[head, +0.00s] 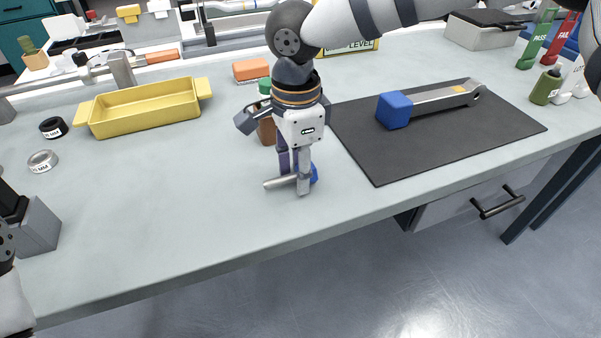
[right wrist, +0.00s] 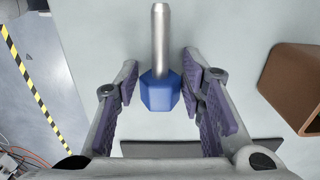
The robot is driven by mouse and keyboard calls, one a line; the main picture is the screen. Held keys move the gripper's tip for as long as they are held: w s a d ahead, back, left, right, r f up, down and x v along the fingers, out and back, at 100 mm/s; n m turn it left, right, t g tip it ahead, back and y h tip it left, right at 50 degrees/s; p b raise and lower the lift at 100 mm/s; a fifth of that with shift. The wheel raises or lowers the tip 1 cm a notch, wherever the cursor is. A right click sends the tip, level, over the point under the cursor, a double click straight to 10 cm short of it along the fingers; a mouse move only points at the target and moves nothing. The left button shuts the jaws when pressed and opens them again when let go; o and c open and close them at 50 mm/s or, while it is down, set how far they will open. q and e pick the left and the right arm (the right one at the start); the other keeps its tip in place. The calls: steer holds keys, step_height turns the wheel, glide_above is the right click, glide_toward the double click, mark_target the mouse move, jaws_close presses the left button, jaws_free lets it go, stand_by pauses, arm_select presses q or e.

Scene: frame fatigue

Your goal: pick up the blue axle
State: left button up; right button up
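The blue axle (head: 279,182) is a silver rod with a blue six-sided head, lying on the grey workbench (head: 200,210). In the right wrist view the axle (right wrist: 161,92) has its head between my fingers and its rod pointing away. My right gripper (head: 296,181) is low over the bench, fingers down around the head. In the right wrist view my right gripper (right wrist: 160,62) is open, with a gap on each side of the head. My left gripper (head: 34,226) shows only partly at the left edge; its fingers cannot be made out.
A black mat (head: 400,160) on the right holds a metal arm with a blue block (head: 394,111). A yellow tray (head: 145,108) and two rings (head: 53,127) are on the left. A brown open box (right wrist: 292,88) stands close to my right gripper.

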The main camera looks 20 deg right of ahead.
steer(key=c, duration=0.5)
steer(key=shift+r, duration=0.1)
steer(key=r, duration=0.4)
steer(key=shift+s+d+r+p, duration=0.1)
steer(key=shift+s+p, duration=0.2)
arm_select(q)
steer(key=w+r+t+p, duration=0.2)
steer(key=w+r+p, duration=0.1)
steer(key=w+r, duration=0.2)
arm_select(e)
steer(key=s+d+r, duration=0.4)
steer(key=s+r, duration=0.4)
steer(key=s, duration=0.4)
steer(key=shift+s+r, duration=0.25)
steer(key=shift+s, duration=0.15)
